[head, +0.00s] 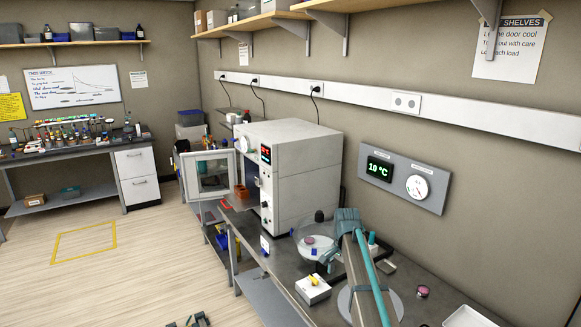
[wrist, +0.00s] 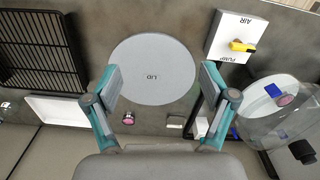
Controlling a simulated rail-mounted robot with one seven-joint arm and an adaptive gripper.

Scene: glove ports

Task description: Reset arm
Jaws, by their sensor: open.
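My gripper (wrist: 162,84) shows in the wrist view with its two teal-and-grey fingers wide apart and nothing between them. A round grey lid (wrist: 152,70) marked LID lies on the bench beyond the fingers, in the gap between them as seen. I cannot tell the height between fingertips and lid. In the head view my arm crosses in front of this lid (head: 396,306) and covers its middle. The fingers cannot be made out clearly in the head view.
A clear glass dome (head: 312,250) and a white pump box (head: 316,293) with a yellow lever stand left of my arm. A purple-topped piece (head: 423,292) and a white tray (head: 466,318) are to its right. A black wire rack (wrist: 42,50) shows in the wrist view. An oven (head: 296,170) has its door open.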

